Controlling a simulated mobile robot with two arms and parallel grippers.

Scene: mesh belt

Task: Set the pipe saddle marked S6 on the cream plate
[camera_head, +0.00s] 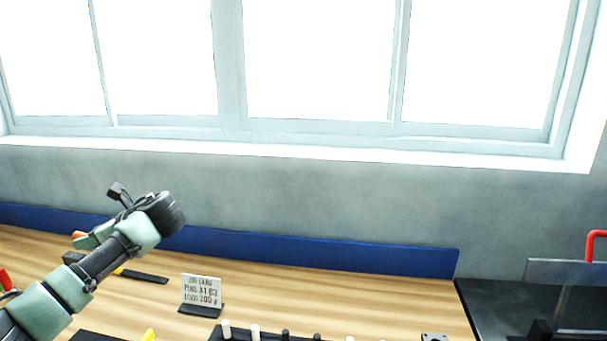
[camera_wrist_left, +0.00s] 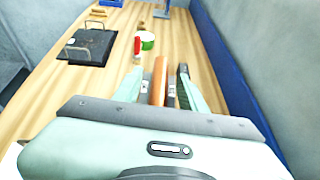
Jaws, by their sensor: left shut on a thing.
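My left gripper (camera_head: 86,240) is raised over the left part of the bench in the head view, its fingers pointing left. In the left wrist view, it (camera_wrist_left: 159,92) is shut on an orange-brown bar-like piece (camera_wrist_left: 159,78), which sticks out past the fingers. A bit of that piece shows at the fingertips in the head view (camera_head: 78,234). No S6 marking can be read on it, so I cannot tell whether it is the pipe saddle. I cannot make out the cream plate in either view. My right gripper is not in view.
A job card (camera_head: 201,290) stands on the wooden bench (camera_head: 330,295), behind a rack with pegs (camera_head: 255,332). A blue board (camera_head: 320,257) runs along the wall. A black handled plate (camera_wrist_left: 86,47) and a green-and-white roll (camera_wrist_left: 147,41) lie ahead of the left gripper.

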